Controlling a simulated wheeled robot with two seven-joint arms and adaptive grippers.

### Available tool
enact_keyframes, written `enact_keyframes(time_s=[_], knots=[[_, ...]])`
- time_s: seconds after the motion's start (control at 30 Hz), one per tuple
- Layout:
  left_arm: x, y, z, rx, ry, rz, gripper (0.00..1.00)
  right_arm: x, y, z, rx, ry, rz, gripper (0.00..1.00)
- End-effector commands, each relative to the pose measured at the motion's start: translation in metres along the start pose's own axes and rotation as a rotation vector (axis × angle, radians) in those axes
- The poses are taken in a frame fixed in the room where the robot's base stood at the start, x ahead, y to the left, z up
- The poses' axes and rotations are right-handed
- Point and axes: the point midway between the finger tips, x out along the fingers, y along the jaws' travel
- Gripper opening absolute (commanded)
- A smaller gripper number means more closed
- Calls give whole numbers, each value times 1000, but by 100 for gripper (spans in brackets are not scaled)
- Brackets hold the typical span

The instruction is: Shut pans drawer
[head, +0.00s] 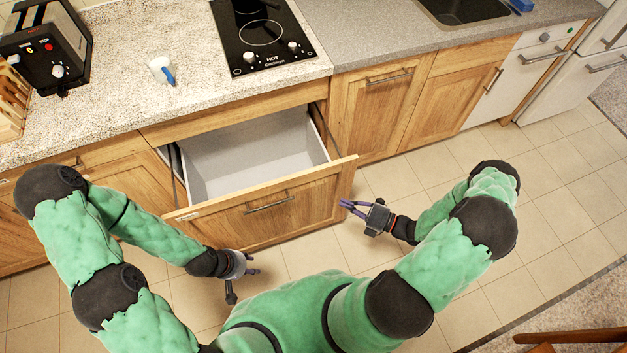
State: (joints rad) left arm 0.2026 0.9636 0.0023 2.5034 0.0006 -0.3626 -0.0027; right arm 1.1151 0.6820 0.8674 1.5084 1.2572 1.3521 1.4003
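The pans drawer (285,213) is a wooden-fronted drawer pulled well out below the hob, with an empty-looking light grey inside (250,158). Its metal bar handle (269,204) is on the front face. My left gripper (243,284) is in front of the drawer's lower left part, apart from the handle, its fingers apart with nothing between them. My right gripper (350,208) is just right of the drawer front's right end, its purple fingers pointing left toward it. They look parted and empty; whether they touch the drawer's edge I cannot tell.
The black hob (262,38) is set in the counter above the drawer. Closed cabinets (375,110) line the right. The tiled floor (560,200) at right is clear.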

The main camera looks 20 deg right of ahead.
Motion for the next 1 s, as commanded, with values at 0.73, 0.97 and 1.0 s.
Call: enact_keyframes(time_s=[0.73,0.97,1.0], knots=[[25,-9,-1,0,0,0,40,110,-2,10,-4,5,0,0],[31,-11,-1,0,0,0,40,125,-1,24,-2,5,0,0],[31,-11,-1,0,0,0,40,126,-1,25,-2,4,0,0]])
